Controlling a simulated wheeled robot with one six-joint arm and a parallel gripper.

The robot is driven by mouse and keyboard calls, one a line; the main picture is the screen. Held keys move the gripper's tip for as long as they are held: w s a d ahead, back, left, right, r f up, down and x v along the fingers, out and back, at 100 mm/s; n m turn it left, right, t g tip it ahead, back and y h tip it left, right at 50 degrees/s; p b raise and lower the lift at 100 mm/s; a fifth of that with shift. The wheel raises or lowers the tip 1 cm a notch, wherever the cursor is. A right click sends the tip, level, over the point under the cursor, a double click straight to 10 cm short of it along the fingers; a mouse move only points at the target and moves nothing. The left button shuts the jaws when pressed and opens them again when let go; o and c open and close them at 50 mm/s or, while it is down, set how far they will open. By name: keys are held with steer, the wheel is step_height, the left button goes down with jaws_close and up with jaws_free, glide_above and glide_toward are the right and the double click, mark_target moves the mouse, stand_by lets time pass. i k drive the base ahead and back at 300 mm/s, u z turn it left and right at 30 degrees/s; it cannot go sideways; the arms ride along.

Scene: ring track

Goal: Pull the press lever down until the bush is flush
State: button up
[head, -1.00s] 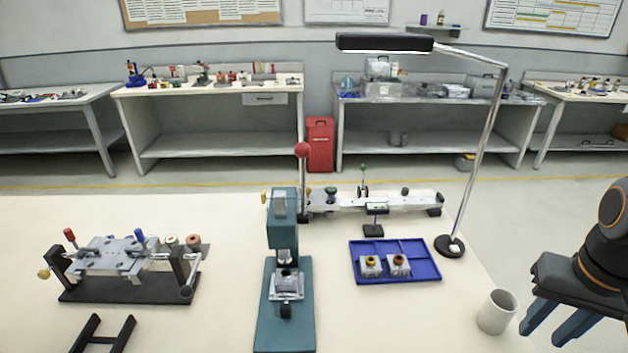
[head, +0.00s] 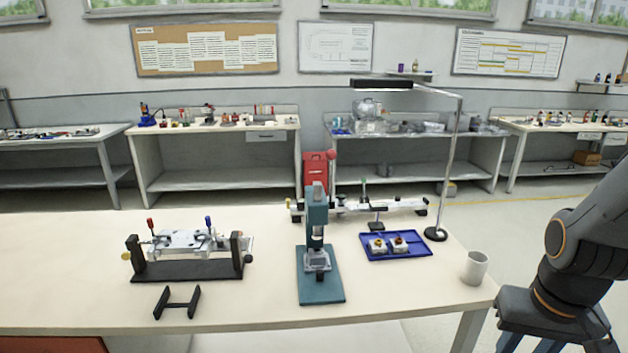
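The teal press (head: 316,215) stands upright near the middle of the table in the head view. Its lever (head: 332,178) points up behind the press head and ends in a red knob (head: 332,155). A small metal block (head: 317,262) sits on the press base under the ram. The bush is too small to make out there. My gripper (head: 529,346) is at the lower right, beyond the table's right edge and well away from the lever. Its fingers are apart with nothing seen between them, and their tips are cut off by the frame.
A metal fixture (head: 190,262) and a black stand (head: 177,303) are on the left. A rail assembly (head: 395,206) lies behind. The front table strip is clear.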

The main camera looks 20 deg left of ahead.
mark_target(331, 154)
steer(key=u, duration=1.3)
